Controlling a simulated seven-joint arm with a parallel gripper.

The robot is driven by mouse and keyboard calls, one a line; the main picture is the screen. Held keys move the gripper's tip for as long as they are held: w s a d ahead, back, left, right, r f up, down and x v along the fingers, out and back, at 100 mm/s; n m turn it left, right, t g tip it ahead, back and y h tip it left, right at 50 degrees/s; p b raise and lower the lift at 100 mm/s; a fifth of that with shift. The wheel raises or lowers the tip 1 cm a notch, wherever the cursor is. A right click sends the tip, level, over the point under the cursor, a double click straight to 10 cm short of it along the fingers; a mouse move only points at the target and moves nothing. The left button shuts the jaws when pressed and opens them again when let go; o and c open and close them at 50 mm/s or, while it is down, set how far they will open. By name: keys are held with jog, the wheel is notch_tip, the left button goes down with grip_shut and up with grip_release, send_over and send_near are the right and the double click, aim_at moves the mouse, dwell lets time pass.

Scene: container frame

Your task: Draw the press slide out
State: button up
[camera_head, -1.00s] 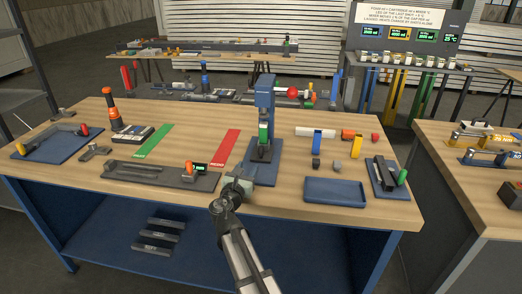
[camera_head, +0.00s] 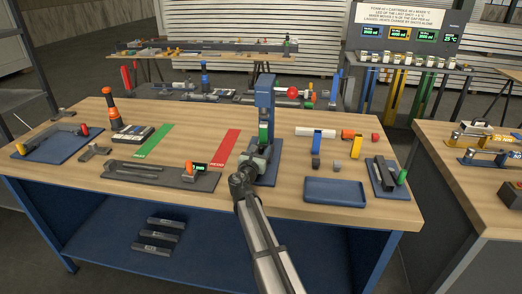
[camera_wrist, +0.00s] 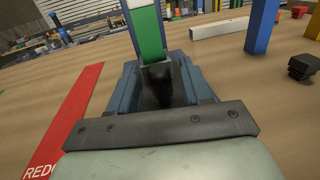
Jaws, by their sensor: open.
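The blue press (camera_head: 265,92) stands upright at the middle of the workbench, with a green and white part low on its front. Its column base also shows in the wrist view (camera_wrist: 148,35). My gripper (camera_head: 260,152) is low at the front of the press. In the wrist view, my gripper (camera_wrist: 160,75) is open, with one blue-grey finger on each side of a dark piece at the press foot, which looks like the slide (camera_wrist: 158,88). I cannot tell whether the fingers touch it.
A red strip (camera_head: 225,148) lies to the left of the press and a green strip (camera_head: 153,141) farther left. A dark fixture plate (camera_head: 150,174) lies at the front left. A blue tray (camera_head: 335,192) and small blocks stand to the right. Bare wood lies between them.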

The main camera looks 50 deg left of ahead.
jog(key=shift+w+a, duration=0.35)
jog(key=shift+w, duration=0.1)
jog(key=shift+c, duration=0.2)
grip_shut()
